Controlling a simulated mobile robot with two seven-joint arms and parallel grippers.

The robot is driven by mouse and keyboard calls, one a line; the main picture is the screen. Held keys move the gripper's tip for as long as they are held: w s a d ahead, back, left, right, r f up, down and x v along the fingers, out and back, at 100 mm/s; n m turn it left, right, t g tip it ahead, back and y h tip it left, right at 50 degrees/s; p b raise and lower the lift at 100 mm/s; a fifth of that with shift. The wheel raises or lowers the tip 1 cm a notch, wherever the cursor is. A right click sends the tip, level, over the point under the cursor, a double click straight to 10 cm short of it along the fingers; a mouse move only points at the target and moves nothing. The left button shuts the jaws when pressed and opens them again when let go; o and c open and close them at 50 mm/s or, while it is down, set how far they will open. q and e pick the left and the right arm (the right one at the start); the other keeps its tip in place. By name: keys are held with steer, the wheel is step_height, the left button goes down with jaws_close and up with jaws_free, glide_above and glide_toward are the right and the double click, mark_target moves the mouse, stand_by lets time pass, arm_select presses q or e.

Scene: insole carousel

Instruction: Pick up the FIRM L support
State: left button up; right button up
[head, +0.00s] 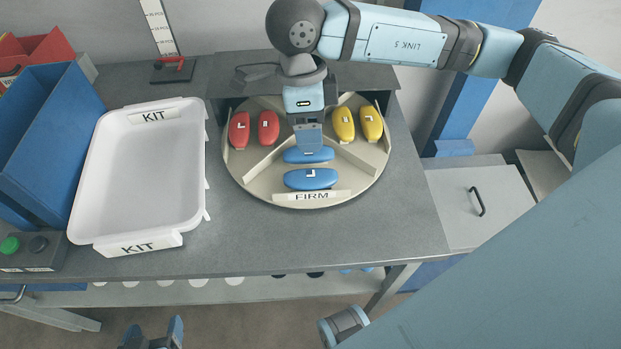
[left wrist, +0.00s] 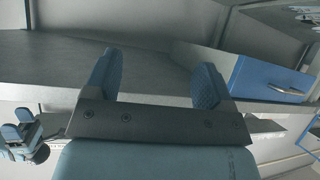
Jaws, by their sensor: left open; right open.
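The FIRM L support (head: 311,179) is a blue insole marked L, lying on the round carousel just behind its FIRM label (head: 311,196). A second blue support (head: 323,156) lies behind it; its letter is hidden by my right gripper (head: 309,150). That gripper points down over the rear blue support, behind the L one. It is open, though its fingers are seen edge-on, and I cannot tell whether it touches the support. My left gripper (head: 152,335) is open and empty at the bottom of the head view, off the table's front; its fingers also show in the left wrist view (left wrist: 155,82).
The carousel (head: 262,187) has divider walls, with red supports (head: 254,129) on the left and yellow supports (head: 357,123) on the right. A white KIT tray (head: 140,178) is empty on the left, beside a blue bin (head: 45,140). Bare table lies in front.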

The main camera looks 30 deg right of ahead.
glide_above(311, 176)
steer(key=f, duration=0.5)
steer(key=shift+w+d, duration=0.25)
steer(key=shift+s+a+f+b, duration=0.15)
steer(key=shift+f+b, duration=0.1)
steer(key=shift+f, duration=1.15)
steer(key=shift+w+a+f+b, duration=0.1)
steer(key=shift+f+b, duration=0.15)
steer(key=shift+f, duration=1.15)
steer(key=c, duration=0.7)
